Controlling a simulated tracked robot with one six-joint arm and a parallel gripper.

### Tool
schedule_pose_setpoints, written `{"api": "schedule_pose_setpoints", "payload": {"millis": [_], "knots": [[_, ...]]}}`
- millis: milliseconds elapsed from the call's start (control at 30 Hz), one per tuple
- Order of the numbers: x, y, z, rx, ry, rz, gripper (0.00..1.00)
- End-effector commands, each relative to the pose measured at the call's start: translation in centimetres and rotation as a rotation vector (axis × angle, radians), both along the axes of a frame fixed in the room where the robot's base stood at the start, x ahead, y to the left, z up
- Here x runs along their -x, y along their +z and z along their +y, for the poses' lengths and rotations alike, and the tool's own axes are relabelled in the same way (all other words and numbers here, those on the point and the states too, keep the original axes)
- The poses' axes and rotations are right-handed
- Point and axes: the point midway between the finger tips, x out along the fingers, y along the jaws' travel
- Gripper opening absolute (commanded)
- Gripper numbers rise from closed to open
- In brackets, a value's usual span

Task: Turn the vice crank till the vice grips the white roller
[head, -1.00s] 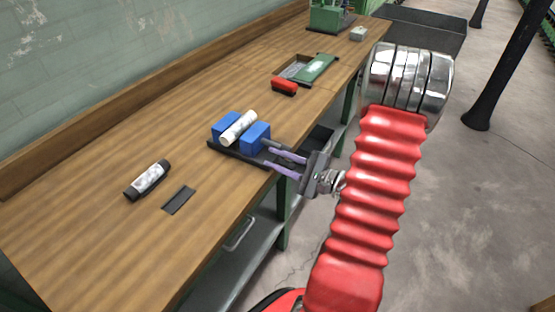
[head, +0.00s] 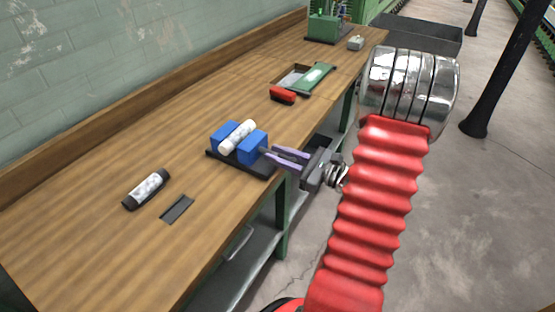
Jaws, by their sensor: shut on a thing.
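The vice (head: 272,171) is a dark base on the bench's front edge with two blue jaws, the left jaw (head: 222,134) and the right jaw (head: 254,147). The white roller (head: 237,137) lies tilted between them; whether both jaws touch it I cannot tell. My gripper (head: 271,156), with purple fingers, reaches in from the right, just beyond the right jaw. It is shut on the vice crank (head: 265,150), which is small and mostly hidden by the fingers.
A dark-ended roller (head: 147,188) and a flat dark plate (head: 176,208) lie on the bench at left. A red block (head: 283,95), a green-lidded tray (head: 318,74) and a green machine (head: 325,27) stand farther back. My red arm covers the right side.

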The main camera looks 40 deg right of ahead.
Motion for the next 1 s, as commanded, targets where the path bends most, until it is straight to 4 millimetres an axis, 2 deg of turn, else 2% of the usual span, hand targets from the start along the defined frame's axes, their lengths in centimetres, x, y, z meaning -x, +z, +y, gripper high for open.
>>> {"api": "schedule_pose_setpoints", "payload": {"millis": [567,1000], "knots": [[-0.8,0.8,-2.7,-0.504,-0.008,0.188,0.0],[-1.5,0.6,-4.7,-0.899,-0.005,0.33,0.0]]}}
